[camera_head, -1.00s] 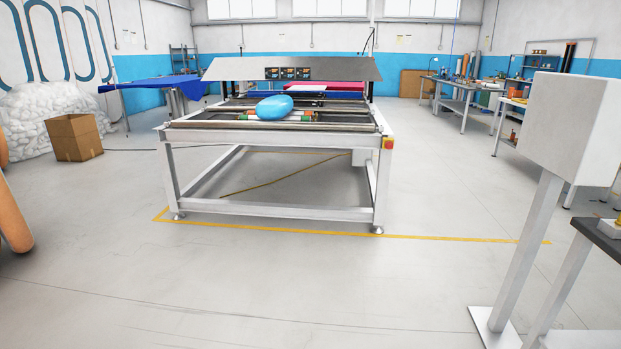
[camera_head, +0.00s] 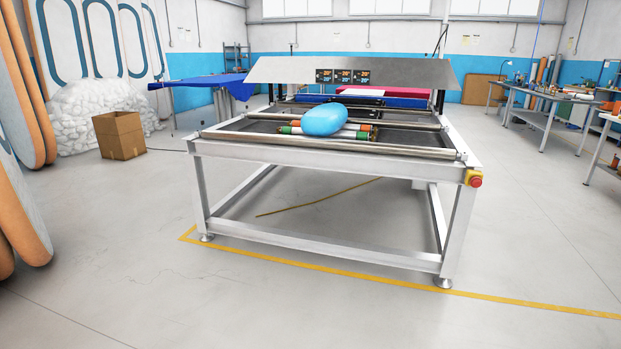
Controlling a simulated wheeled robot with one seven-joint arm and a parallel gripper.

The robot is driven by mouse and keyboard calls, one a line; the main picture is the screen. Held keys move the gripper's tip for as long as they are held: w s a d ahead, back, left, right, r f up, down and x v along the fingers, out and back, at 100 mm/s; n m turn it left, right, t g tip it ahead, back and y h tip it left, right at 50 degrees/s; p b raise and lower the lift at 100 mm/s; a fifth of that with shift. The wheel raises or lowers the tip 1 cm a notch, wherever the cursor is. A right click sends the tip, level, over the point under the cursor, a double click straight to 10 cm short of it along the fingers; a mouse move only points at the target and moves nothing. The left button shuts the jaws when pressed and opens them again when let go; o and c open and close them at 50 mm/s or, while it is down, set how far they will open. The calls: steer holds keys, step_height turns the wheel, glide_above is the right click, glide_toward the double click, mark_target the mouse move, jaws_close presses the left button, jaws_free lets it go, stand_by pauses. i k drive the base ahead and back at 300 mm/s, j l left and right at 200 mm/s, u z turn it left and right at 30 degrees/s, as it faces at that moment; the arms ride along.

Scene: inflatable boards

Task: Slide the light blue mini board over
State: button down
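The light blue mini board (camera_head: 324,119) is a smooth, rounded oval. It lies on top of several rollers or tubes with orange and green ends (camera_head: 362,132), on the front part of a large metal-framed machine table (camera_head: 320,152). The board is tilted a little, its right end higher in the picture. My gripper is not in view.
A red stop button (camera_head: 475,181) sits on the machine's front right corner. A cardboard box (camera_head: 119,135) stands on the floor at left, near large orange-edged boards (camera_head: 22,205). Workbenches (camera_head: 545,98) line the right. The floor in front is clear, with yellow tape (camera_head: 540,302).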

mark_target(325, 119)
steer(key=i+u, duration=0.35)
steer(key=i, duration=1.7)
steer(key=i+z, duration=0.2)
steer(key=i, duration=0.35)
steer(key=i+j+z, duration=0.2)
steer(key=i, duration=0.3)
steer(key=i+j+z, duration=0.15)
steer(key=i, duration=0.35)
steer(key=i+j+z, duration=0.2)
steer(key=i, duration=0.3)
